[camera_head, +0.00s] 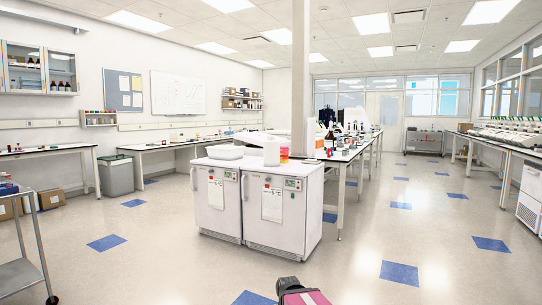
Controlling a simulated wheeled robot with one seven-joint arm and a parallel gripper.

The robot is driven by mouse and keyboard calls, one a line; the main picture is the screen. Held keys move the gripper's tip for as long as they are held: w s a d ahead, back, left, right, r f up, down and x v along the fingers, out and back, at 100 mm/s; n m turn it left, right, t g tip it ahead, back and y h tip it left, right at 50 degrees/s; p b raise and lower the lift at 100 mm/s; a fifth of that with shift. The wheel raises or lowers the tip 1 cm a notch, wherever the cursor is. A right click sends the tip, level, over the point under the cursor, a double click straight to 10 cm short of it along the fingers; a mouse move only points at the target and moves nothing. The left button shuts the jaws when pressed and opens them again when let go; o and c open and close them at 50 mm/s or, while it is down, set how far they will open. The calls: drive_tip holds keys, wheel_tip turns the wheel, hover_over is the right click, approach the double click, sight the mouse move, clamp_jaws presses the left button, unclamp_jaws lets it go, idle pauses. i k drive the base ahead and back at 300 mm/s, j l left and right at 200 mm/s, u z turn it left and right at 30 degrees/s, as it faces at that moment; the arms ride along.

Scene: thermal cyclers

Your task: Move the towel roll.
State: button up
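A white upright cylinder (271,152) stands on top of the white under-bench units in the middle of the room. It may be the towel roll, but it is too small to be sure. A pink and orange container stands close beside it on the right. A dark grey and pink part of my arm shows at the bottom edge, well in front of the units. My gripper's fingers are not in view.
Two white units (243,205) stand at the near end of the central bench, with a white box (225,152) on top. A metal cart (22,262) is at the left edge. A grey bin (116,174) stands by the left benches. The floor (350,265) around the units is clear.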

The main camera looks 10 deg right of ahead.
sight(272, 147)
drive_tip(key=i+j+u, duration=0.4)
drive_tip(key=i, duration=0.55)
drive_tip(key=i+u, duration=0.4)
drive_tip(key=i, duration=0.55)
drive_tip(key=i+z, duration=0.15)
drive_tip(key=i, duration=0.3)
drive_tip(key=i+j+z, duration=0.15)
drive_tip(key=i, duration=0.35)
drive_tip(key=i+j+z, duration=0.1)
drive_tip(key=i, duration=0.35)
drive_tip(key=i+j+z, duration=0.15)
drive_tip(key=i+j, duration=0.15)
drive_tip(key=i, duration=0.15)
